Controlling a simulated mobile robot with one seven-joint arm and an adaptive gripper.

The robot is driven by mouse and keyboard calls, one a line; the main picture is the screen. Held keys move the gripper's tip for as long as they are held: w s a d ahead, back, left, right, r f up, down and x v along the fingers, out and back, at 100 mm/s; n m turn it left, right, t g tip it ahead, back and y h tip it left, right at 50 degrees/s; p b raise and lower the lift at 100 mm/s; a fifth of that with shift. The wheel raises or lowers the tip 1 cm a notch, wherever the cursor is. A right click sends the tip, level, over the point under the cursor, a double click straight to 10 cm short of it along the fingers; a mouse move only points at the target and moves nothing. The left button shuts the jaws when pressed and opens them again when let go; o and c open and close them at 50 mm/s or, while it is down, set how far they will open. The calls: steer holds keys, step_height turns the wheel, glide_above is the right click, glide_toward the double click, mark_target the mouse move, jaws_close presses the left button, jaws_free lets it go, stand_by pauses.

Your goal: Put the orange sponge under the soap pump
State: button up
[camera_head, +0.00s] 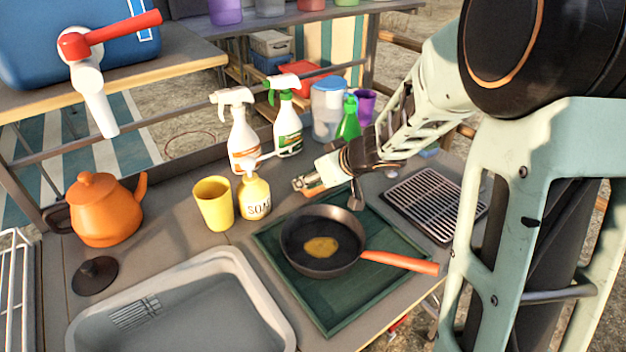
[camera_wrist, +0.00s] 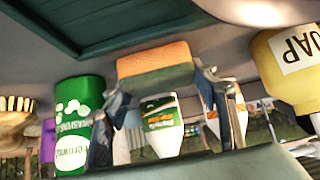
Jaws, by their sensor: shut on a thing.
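The soap pump (camera_head: 254,197) is a yellow bottle with a white pump head and a SOAP label, upright on the counter. It also shows at the right edge of the wrist view (camera_wrist: 285,72), which is turned upside down. My gripper (camera_head: 300,184) is just right of the soap pump, above the counter near the frying pan's far edge. In the wrist view my gripper (camera_wrist: 162,90) is shut on the sponge (camera_wrist: 155,58), an orange block with a grey layer. The sponge is apart from the bottle; in the head view only a small orange part shows.
A yellow cup (camera_head: 213,204) stands left of the soap pump. Two spray bottles (camera_head: 243,142) (camera_head: 288,130) and a green bottle (camera_head: 349,122) stand behind. A frying pan (camera_head: 308,264) lies on a green tray (camera_head: 330,312) in front. The sink (camera_head: 180,275) is front left.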

steer(key=shift+f, duration=0.1)
steer(key=o, duration=0.3)
steer(key=shift+f, duration=0.1)
steer(key=o, duration=0.4)
steer(key=shift+r, duration=0.25)
steer(key=p+v, duration=0.7)
steer(key=v, duration=0.5)
